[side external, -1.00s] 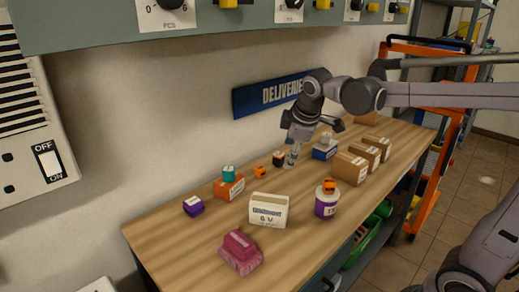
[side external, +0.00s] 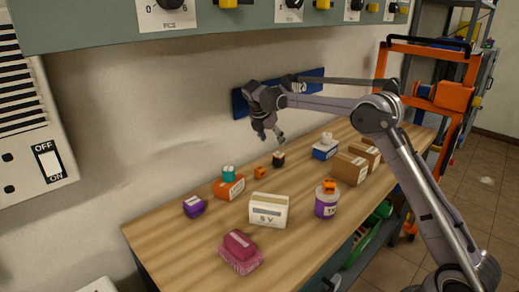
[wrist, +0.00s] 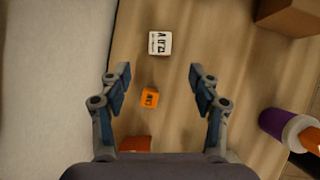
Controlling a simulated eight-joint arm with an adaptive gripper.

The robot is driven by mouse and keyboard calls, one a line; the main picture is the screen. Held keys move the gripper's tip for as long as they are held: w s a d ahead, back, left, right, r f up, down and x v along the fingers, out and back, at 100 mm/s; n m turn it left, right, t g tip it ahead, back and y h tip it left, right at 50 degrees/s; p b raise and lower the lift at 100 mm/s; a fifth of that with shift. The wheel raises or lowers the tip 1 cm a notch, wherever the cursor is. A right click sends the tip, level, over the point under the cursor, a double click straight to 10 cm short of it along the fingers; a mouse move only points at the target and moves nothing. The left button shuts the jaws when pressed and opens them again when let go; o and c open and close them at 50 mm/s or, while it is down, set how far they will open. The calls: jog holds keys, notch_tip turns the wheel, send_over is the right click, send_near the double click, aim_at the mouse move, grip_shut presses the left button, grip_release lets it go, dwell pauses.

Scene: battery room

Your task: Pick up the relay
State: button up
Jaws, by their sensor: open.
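My gripper (side external: 270,137) is open and empty above the back of the wooden table; in the wrist view its fingers (wrist: 160,88) are spread wide. A small dark cube with a white lettered top (side external: 278,160) stands below it. In the wrist view this cube (wrist: 160,43) lies ahead of the fingertips, roughly between their lines. A small orange cube (side external: 260,172) stands beside it; in the wrist view the orange cube (wrist: 149,97) is between the fingers, left of the middle. The labels are too small to read, so I cannot tell which thing is the relay.
A teal block (side external: 229,172) sits on an orange box (side external: 229,189). A purple box (side external: 194,207), white box (side external: 268,211), pink stack (side external: 240,252), purple can (side external: 326,205) with an orange cube on top, blue-white box (side external: 325,149) and brown boxes (side external: 350,167) stand around. The wall is close behind.

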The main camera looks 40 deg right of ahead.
aim_at(278, 154)
jog(key=x, duration=1.1)
jog(key=shift+d, duration=0.15)
jog(key=c, duration=1.3)
